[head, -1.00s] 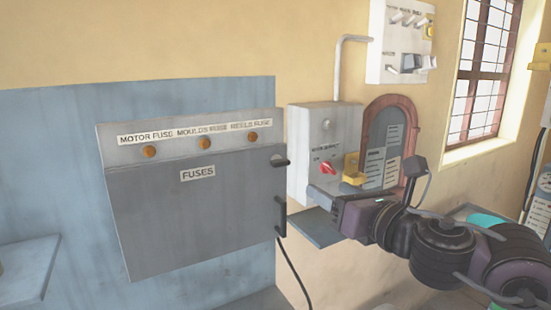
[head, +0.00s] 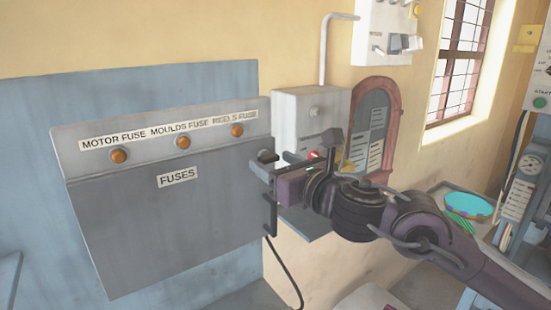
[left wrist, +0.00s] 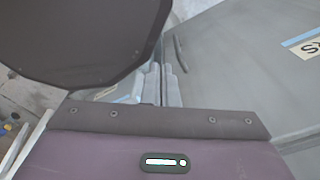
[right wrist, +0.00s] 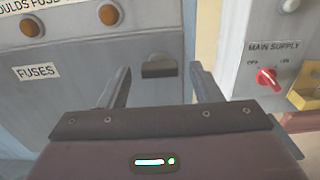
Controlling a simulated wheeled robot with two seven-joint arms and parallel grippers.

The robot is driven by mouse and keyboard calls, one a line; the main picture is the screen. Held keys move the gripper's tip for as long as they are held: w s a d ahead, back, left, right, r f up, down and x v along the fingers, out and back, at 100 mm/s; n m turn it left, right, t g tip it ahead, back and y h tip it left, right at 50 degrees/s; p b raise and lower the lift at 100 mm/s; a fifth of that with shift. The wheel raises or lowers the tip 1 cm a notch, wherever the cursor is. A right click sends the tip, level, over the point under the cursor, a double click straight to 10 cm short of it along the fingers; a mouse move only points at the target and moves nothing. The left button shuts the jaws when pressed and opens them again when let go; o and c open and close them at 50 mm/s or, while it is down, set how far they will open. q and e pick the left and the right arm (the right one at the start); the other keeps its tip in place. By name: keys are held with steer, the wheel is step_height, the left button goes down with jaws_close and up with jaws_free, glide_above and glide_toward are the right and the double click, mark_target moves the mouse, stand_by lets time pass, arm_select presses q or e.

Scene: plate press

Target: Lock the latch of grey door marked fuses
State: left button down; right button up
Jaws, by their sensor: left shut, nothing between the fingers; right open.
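The grey door marked FUSES (head: 165,215) is on the wall at left and looks closed. Its dark latch (head: 267,156) sits at the upper right edge of the fuse box. In the right wrist view the latch (right wrist: 159,66) appears as a dark block ahead, between the fingers. My right gripper (head: 256,170) is open and empty, close by the latch; I cannot tell whether it touches.
A dark handle (head: 270,214) sticks out below the latch. The grey main supply box (head: 311,120), with a red switch (right wrist: 267,79), stands just right of the fuse box. A yellow block (right wrist: 305,93) is beside the switch. An arched board (head: 376,125) hangs further right.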

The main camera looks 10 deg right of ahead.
steer(key=shift+w, duration=0.1)
steer(key=c, duration=1)
arm_select(q)
steer(key=shift+w+a, duration=0.3)
steer(key=shift+w, duration=0.05)
arm_select(e)
steer(key=shift+m, duration=0.3)
steer(key=shift+m+b, duration=0.35)
steer(key=shift+m, duration=0.65)
steer(key=m, duration=0.9)
arm_select(q)
steer(key=shift+r+p, duration=0.85)
steer(key=shift+p, duration=0.25)
arm_select(e)
steer(key=m, duration=0.6)
steer(key=shift+m, duration=0.3)
